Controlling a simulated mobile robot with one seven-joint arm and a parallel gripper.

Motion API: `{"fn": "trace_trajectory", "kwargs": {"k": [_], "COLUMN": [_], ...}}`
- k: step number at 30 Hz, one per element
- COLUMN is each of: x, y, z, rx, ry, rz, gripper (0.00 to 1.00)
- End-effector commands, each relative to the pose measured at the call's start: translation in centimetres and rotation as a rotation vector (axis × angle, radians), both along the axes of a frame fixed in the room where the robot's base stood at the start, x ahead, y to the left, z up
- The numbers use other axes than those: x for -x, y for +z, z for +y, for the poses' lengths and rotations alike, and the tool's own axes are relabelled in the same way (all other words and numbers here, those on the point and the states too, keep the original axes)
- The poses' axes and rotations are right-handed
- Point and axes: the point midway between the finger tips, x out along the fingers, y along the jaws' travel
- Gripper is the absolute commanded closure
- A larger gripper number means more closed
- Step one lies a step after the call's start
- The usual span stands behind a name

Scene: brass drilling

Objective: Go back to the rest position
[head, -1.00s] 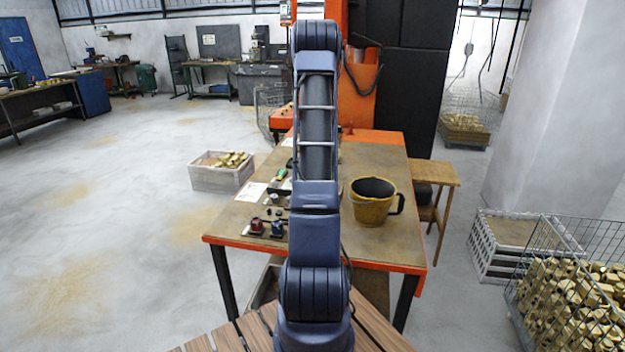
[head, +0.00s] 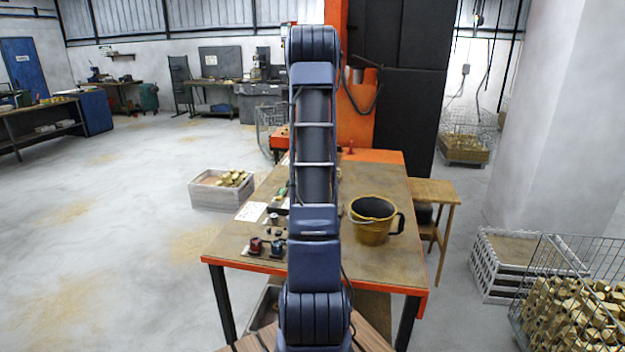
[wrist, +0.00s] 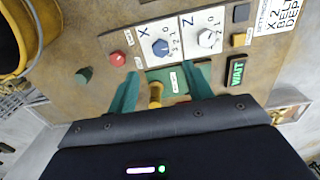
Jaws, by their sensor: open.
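My gripper (wrist: 162,84) shows in the wrist view as two teal fingers, spread apart. They point at a worktable panel with a small green plate (wrist: 170,80). A small brass piece (wrist: 155,93) shows between the fingers, nearer the left one; I cannot tell whether it touches. In the head view my dark blue arm stands raised in the middle, in front of the worktable (head: 330,265), and the gripper itself is hidden there.
A yellow bucket (head: 372,222) stands on the table, right of my arm. Dials marked X (wrist: 160,47) and Z (wrist: 207,38) and a red button (wrist: 117,58) sit beside the plate. A crate (head: 215,197) stands on the floor left; wire baskets stand right.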

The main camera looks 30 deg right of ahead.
Motion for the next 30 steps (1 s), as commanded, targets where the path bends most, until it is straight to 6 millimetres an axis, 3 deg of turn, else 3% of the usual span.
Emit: {"fn": "trace_trajectory", "kwargs": {"k": [12,16,23,30], "x": [0.0,0.2,1.8,4.9], "y": [0.0,1.0,6.0,10.9], "z": [0.0,1.1,6.8,13.5], "rx": [0.0,0.005,0.028,0.052], "ry": [0.001,0.017,0.104,0.212], "rz": [0.0,-0.008,-0.049,-0.098], "gripper": [0.49,0.49,0.49,0.49]}}
